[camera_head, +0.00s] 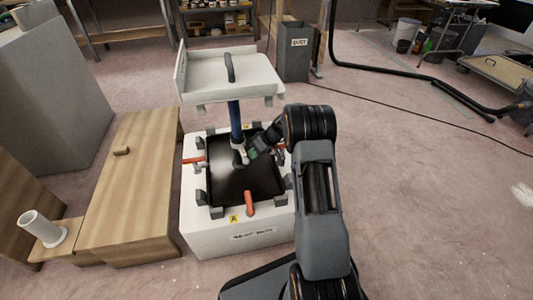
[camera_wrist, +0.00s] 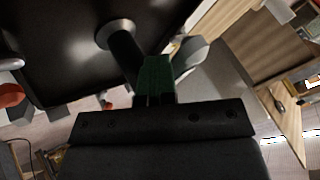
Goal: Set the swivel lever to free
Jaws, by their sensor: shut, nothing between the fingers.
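A blue post (camera_head: 235,118) stands on the black plate (camera_head: 245,185) of a white box and carries a white tray-like top (camera_head: 228,78). A pale collar or lever-like part (camera_head: 238,147) sits low on the post; I cannot tell for sure that it is the swivel lever, or its setting. My gripper (camera_head: 253,153) is shut and empty, right beside the post's lower end. In the wrist view, its green fingertips (camera_wrist: 155,78) overlap a dark post (camera_wrist: 122,48) and a pale grey part (camera_wrist: 192,52). Whether they touch is unclear.
Orange-handled clamps, one at the front (camera_head: 249,203) and one at the left (camera_head: 193,160), ring the plate. A dust bin (camera_head: 294,52) stands behind. The floor at right is largely clear.

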